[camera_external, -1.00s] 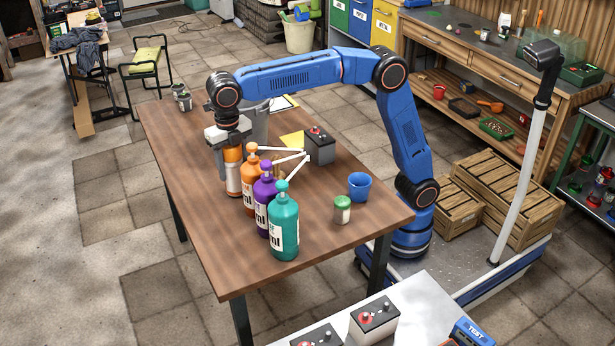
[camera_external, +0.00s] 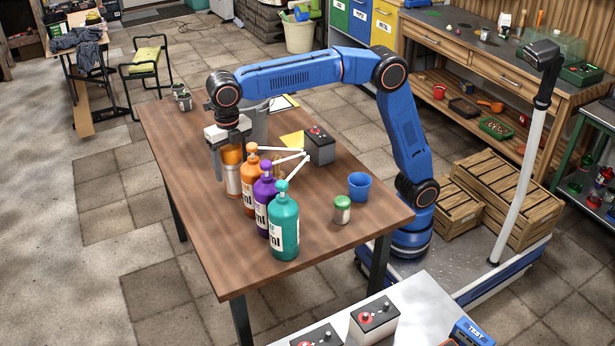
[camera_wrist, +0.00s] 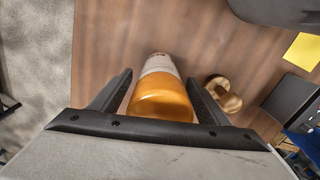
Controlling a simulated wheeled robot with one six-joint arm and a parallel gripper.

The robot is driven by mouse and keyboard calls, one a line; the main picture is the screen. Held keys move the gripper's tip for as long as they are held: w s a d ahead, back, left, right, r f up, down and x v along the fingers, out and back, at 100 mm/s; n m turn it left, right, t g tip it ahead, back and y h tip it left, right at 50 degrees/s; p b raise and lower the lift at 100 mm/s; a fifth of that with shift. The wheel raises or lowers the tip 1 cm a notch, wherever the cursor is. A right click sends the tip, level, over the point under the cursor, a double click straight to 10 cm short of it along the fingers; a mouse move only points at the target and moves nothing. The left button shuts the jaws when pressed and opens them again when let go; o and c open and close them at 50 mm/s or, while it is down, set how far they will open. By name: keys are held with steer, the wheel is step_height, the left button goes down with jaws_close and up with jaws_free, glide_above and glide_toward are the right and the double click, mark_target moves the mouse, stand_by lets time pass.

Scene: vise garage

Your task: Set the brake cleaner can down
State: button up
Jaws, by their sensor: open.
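The brake cleaner can (camera_external: 232,178), orange above and whitish below, stands upright on the brown table (camera_external: 180,150), beside the orange pump bottle. My gripper (camera_external: 229,172) is around its upper part from above. In the wrist view the can (camera_wrist: 162,98) lies between the two dark fingers of my gripper (camera_wrist: 160,92), with a visible gap on each side. The jaws are open.
Orange (camera_external: 250,186), purple (camera_external: 265,200) and teal (camera_external: 283,225) pump bottles stand close to the can's right. A battery (camera_external: 320,147), a blue cup (camera_external: 359,186) and a green-lidded jar (camera_external: 342,210) are further right. The table's left front is clear.

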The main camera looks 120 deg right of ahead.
mark_target(230, 145)
step_height(230, 145, up, 11)
steer(key=shift+f, duration=0.2)
steer(key=shift+r, duration=0.25)
stand_by(0.3)
